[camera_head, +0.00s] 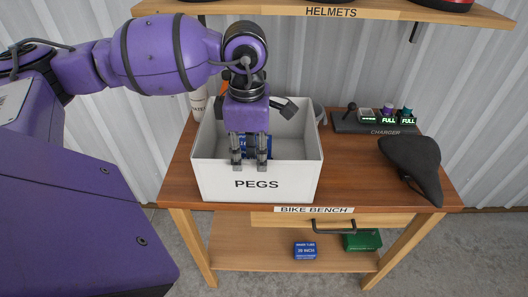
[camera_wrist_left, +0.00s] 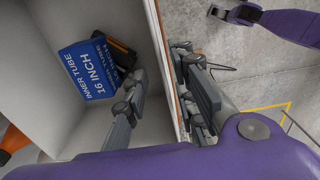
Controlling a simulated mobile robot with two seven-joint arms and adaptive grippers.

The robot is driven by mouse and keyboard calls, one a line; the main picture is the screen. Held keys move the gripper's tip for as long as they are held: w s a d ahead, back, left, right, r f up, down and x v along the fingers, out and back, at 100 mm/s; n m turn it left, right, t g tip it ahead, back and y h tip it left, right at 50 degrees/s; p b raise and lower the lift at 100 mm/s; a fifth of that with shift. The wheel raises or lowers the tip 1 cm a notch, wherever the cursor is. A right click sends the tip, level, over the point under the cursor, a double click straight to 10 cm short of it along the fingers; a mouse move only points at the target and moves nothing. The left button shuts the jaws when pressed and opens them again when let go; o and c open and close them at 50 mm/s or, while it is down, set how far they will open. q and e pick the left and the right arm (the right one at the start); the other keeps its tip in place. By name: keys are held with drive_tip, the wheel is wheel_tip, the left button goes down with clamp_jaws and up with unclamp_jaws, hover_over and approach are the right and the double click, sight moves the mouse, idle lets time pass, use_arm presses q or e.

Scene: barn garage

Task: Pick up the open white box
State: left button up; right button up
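The open white box (camera_head: 215,181), labelled PEGS, stands upright on the bench top. My left gripper (camera_head: 250,166) points down at the middle of its front wall. In the left wrist view the gripper (camera_wrist_left: 165,98) is open, with one finger inside the box and the other outside, and the wall edge (camera_wrist_left: 154,40) between them. The inner finger looks apart from the wall; contact of the outer one is unclear. A blue inner tube box (camera_wrist_left: 88,70) lies inside. My right gripper (camera_wrist_left: 232,12) seems to show at the top of the wrist view, its opening unclear.
The wooden bench (camera_head: 352,184) carries a black saddle (camera_head: 411,165) and a charger (camera_head: 375,122) to the right. A HELMETS shelf (camera_head: 370,13) hangs above. A blue box (camera_head: 305,250) and a green box (camera_head: 362,240) lie on the lower shelf.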

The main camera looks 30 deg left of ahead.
use_arm(q)
wheel_tip(320, 180, down, 6)
drive_tip(key=d, duration=0.1)
drive_tip(key=shift+f+p, duration=0.25)
drive_tip(key=shift+p, duration=0.2)
clamp_jaws()
drive_tip(key=shift+r, duration=0.1)
